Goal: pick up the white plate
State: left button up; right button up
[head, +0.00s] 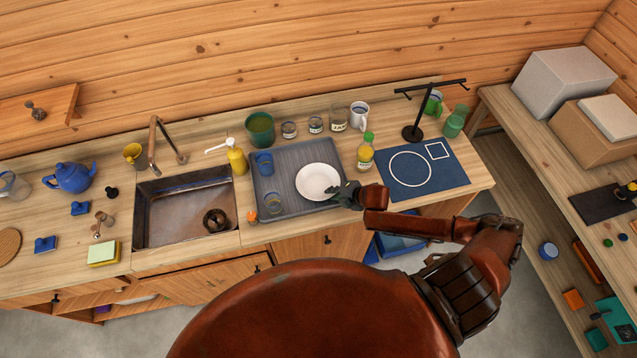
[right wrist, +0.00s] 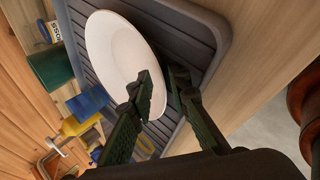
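The white plate (head: 317,181) lies in the grey ribbed tray (head: 289,152) on the counter, toward the tray's right side. My right gripper (head: 346,193) is at the plate's right front edge. In the right wrist view the plate (right wrist: 118,50) fills the upper middle. There my right gripper (right wrist: 159,84) has its fingers apart, one over the plate and the other just outside its rim, with the rim between them. I cannot tell whether either finger touches the plate. My left gripper is not in view.
Blue cups (head: 263,163) and a glass (head: 273,203) share the tray. A green-capped bottle (head: 365,152) and a blue mat (head: 422,172) are to its right, a yellow soap bottle (head: 237,158) and the sink (head: 186,207) to its left. Jars and a mug (head: 359,115) stand behind.

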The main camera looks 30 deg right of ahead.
jog(key=shift+c, duration=0.5)
grip_shut()
